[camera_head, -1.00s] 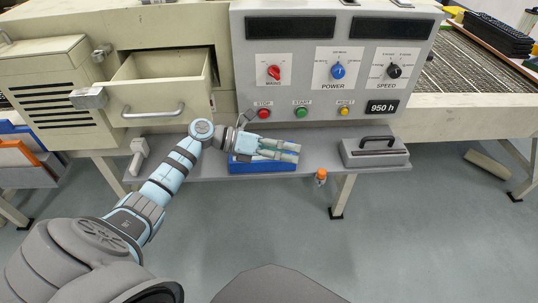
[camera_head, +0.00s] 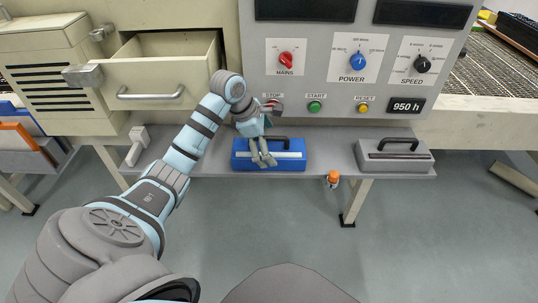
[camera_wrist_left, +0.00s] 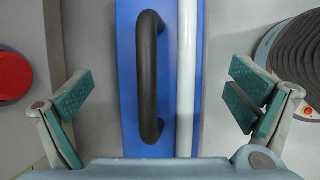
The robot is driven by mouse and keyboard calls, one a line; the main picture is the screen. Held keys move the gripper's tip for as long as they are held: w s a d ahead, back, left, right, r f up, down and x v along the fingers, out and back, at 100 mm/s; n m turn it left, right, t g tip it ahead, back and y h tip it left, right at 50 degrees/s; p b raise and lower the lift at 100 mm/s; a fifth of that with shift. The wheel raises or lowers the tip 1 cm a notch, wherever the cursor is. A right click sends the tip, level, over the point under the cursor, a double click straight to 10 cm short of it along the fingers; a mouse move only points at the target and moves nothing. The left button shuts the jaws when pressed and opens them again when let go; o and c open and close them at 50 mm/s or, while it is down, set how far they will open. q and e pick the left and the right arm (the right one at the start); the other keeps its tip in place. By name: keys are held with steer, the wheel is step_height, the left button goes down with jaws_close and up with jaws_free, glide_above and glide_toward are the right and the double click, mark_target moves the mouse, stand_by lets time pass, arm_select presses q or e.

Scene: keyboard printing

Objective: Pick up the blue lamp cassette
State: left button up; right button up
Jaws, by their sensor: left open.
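The blue lamp cassette (camera_head: 290,162) lies on the grey shelf below the control panel in the head view. It has a black handle on top and a white tube along its length. My left gripper (camera_head: 264,163) is above it, pointing down, and hides part of its left half. In the left wrist view the cassette (camera_wrist_left: 130,100) runs between the two spread green-padded fingers, with the black handle (camera_wrist_left: 148,75) left of centre. My left gripper (camera_wrist_left: 160,108) is open and empty, with a gap on both sides of the cassette. My right gripper is not in view.
A grey cassette with a black handle (camera_head: 395,157) lies farther right on the shelf (camera_head: 330,160). An open drawer (camera_head: 150,90) is at the left, close to my arm. The control panel (camera_head: 330,100) rises behind. A small orange-capped item (camera_head: 333,178) is at the shelf's front edge.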

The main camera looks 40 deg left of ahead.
arm_select(q)
steer(key=shift+x, duration=1.1)
steer(key=shift+w+d+f, duration=0.1)
steer(key=shift+d+f, duration=0.05)
steer(key=shift+f, duration=0.2)
steer(key=shift+r, duration=0.1)
steer(key=c, duration=2)
step_height(320, 180, up, 10)
steer(key=shift+d+f+p, duration=0.1)
steer(key=shift+f+p, duration=0.15)
steer(key=shift+p, duration=0.95)
steer(key=shift+s+d+r+p, duration=0.1)
steer(key=shift+s+d+p, duration=0.1)
steer(key=shift+s+d, duration=1.2)
steer(key=shift+s+d+r+p, duration=0.1)
steer(key=shift+s+d+p, duration=0.1)
steer(key=shift+s+d, duration=1.15)
steer(key=shift+s+d+p, duration=0.2)
steer(key=shift+s+d, duration=0.6)
steer(key=shift+s, duration=1.15)
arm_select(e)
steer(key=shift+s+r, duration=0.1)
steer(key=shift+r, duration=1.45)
